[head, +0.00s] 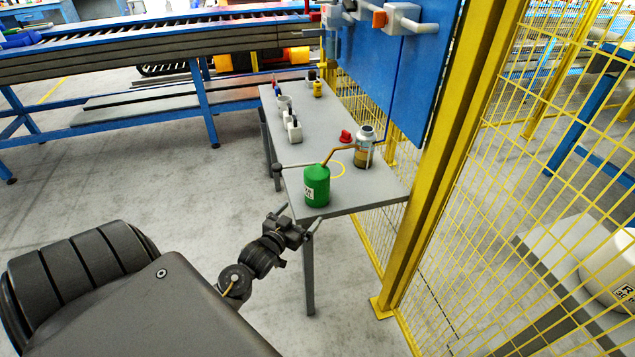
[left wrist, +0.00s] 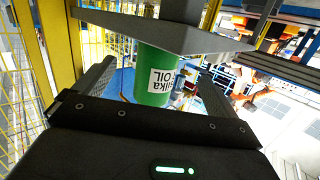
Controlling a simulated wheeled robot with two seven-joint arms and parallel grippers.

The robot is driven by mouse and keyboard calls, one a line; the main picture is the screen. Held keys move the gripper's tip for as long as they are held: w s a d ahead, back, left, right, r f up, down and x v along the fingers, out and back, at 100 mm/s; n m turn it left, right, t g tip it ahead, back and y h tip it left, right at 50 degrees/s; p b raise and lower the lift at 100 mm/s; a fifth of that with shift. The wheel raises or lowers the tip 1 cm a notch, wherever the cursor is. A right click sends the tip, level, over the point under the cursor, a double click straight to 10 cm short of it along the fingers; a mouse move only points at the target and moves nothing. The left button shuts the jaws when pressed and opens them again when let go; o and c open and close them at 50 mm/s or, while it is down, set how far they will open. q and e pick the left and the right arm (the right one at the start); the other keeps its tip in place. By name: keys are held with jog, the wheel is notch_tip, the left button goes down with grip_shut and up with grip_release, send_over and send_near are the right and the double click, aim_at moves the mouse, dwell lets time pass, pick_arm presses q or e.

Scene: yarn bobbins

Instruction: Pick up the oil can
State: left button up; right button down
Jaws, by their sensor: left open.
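The oil can (head: 317,190) is green with a white label and a thin brass spout. It stands upright at the near end of the grey table (head: 377,190). My left gripper (head: 296,219) is open and empty, just off the table's near edge, on the near side of the can. In the left wrist view, which looks upside down, the can (left wrist: 154,85) shows beyond and between the two spread fingers, and part of its label is readable. The can's base meets the tabletop (left wrist: 120,28) there. No contact with the fingers shows. My right gripper is not in view.
A jar (head: 364,152) stands behind the can, with a red item (head: 346,136) near it. Several small items line the table's left side. A yellow fence post (head: 440,180) and mesh stand close on the right. A blue conveyor (head: 150,45) runs behind. The floor at left is clear.

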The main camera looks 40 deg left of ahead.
pick_arm(q)
jog(key=t, duration=0.2)
send_near(310, 182)
jog(key=w, duration=0.5)
jog(key=w+a+p, duration=0.1)
jog(key=w, duration=0.2)
jog(key=shift+w+a, duration=0.15)
jog(key=shift+w, duration=0.2)
jog(key=shift+w+r, duration=0.15)
jog(key=shift+w, duration=0.05)
jog(key=w, duration=0.1)
jog(key=w+p, duration=0.1)
jog(key=w, duration=0.2)
jog(key=shift+w+a+p, duration=0.35)
jog(key=shift+a, duration=0.05)
jog(key=c, duration=1.3)
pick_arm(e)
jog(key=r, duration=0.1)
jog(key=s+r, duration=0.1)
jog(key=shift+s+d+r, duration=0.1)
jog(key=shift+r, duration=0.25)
